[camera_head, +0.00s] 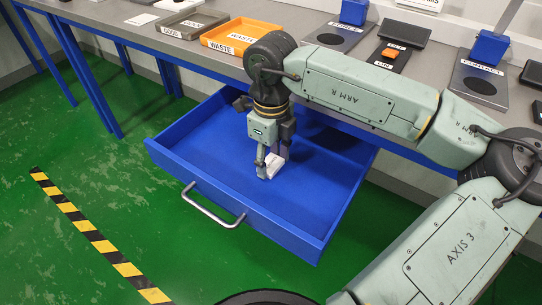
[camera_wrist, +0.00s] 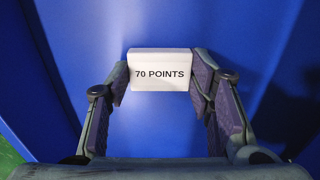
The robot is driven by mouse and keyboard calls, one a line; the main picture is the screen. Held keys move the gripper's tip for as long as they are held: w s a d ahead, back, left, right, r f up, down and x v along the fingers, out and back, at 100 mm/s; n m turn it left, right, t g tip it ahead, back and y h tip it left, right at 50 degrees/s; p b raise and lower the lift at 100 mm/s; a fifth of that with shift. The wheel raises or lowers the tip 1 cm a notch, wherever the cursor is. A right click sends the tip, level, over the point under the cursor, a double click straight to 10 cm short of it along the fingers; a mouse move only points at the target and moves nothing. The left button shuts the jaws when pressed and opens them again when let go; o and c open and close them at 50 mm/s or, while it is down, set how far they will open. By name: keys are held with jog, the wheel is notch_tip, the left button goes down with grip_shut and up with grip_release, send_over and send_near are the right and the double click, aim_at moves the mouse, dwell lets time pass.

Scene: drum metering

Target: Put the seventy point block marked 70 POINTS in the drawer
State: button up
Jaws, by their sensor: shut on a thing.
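The white block marked 70 POINTS (camera_wrist: 160,73) is between the fingers of my gripper (camera_wrist: 160,85), with its label facing the wrist camera. In the head view the block (camera_head: 272,168) is inside the open blue drawer (camera_head: 205,150), low over its floor. I cannot tell whether it touches the floor. My gripper (camera_head: 270,165) points down into the drawer and is shut on the block. The drawer is pulled out from under the bench, with its metal handle (camera_head: 212,207) at the front.
On the bench stand an orange tray (camera_head: 243,36) marked WASTE, a grey tray (camera_head: 193,24) and several blue-topped devices, one a blue block (camera_head: 354,12) on a grey plate. A yellow-black stripe (camera_head: 97,238) runs on the green floor. The drawer floor around the block looks clear.

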aim_at(271, 163)
jog(key=shift+f+b, duration=0.2)
jog(key=shift+b, duration=0.1)
jog(key=o, duration=1)
jog(key=shift+r, duration=0.1)
notch_tip(271, 163, up, 12)
jog(key=shift+r, duration=0.15)
